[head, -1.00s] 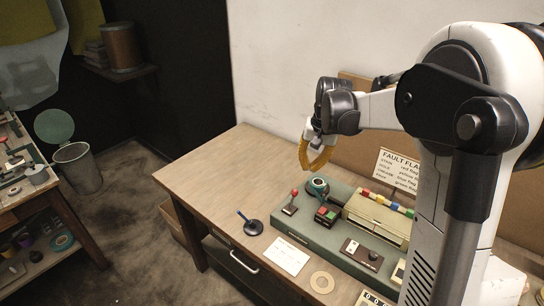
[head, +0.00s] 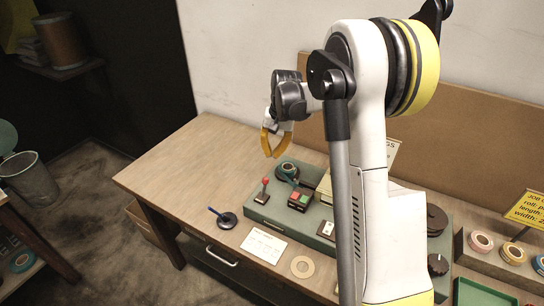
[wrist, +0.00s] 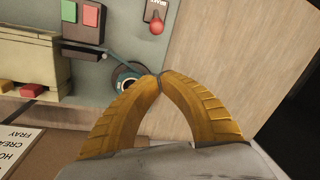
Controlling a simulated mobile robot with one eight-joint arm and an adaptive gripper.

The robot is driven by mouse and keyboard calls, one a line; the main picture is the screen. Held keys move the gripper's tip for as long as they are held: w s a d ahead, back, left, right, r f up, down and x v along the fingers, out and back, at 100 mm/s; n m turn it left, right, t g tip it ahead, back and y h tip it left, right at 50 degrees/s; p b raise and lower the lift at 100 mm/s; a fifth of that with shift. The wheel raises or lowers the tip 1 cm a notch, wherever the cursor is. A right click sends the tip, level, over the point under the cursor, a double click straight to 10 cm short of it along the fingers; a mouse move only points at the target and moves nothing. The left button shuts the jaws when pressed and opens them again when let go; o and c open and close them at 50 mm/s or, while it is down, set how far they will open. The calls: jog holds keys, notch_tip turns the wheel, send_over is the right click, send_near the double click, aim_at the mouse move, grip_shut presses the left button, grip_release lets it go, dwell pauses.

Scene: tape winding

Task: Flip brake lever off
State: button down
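A small lever with a red ball knob (head: 265,182) stands on a dark plate at the left end of the green machine base (head: 322,240). I take it as the brake lever; its label is too small to read. In the wrist view the red knob (wrist: 157,25) is near the top edge, beyond my fingertips. My gripper (head: 271,154) hangs above the back left of the machine, apart from the lever. In the wrist view its yellow fingers (wrist: 160,78) meet at the tips, with nothing between them.
A teal tape roll (head: 288,171) sits behind the lever. A red and green button box (head: 299,200) stands to its right. A blue pen in a black stand (head: 226,220), a white card (head: 263,246) and a tan ring (head: 302,267) lie in front. The bench's left side is clear.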

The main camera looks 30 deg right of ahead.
aim_at(261, 196)
jog(key=f, duration=0.2)
jog(key=f+b, duration=0.1)
jog(key=f, duration=0.2)
jog(key=w+f+b, duration=0.1)
jog(key=f, duration=0.1)
jog(key=shift+a+f, duration=0.35)
jog(key=shift+a, duration=0.05)
jog(key=s, duration=0.1)
jog(key=s+a+r, duration=0.1)
jog(key=s+b, duration=0.1)
jog(key=shift+s+a+r, duration=0.1)
jog(key=shift+a+r, duration=0.15)
jog(key=shift+a, duration=0.1)
jog(key=shift+s+a, duration=0.1)
jog(key=shift+s, duration=0.1)
jog(key=shift+r, duration=0.1)
jog(key=shift+s+a+r+t+h, duration=0.25)
jog(key=shift+a+r+t+h, duration=0.2)
jog(key=shift+h, duration=0.25)
jog(key=shift+s+a+r+t+h, duration=0.25)
jog(key=shift+s+a+t+h, duration=0.15)
jog(key=shift+a+t+h, duration=0.3)
jog(key=h, duration=0.1)
jog(key=s+a+t+h+b, duration=0.1)
jog(key=a+t+h+b, duration=0.1)
jog(key=h, duration=0.1)
jog(key=shift+s+a+r+n+t, duration=0.25)
jog(key=shift+s+r+n, duration=0.05)
jog(key=shift+s+r, duration=0.1)
jog(key=shift+d+r, duration=0.1)
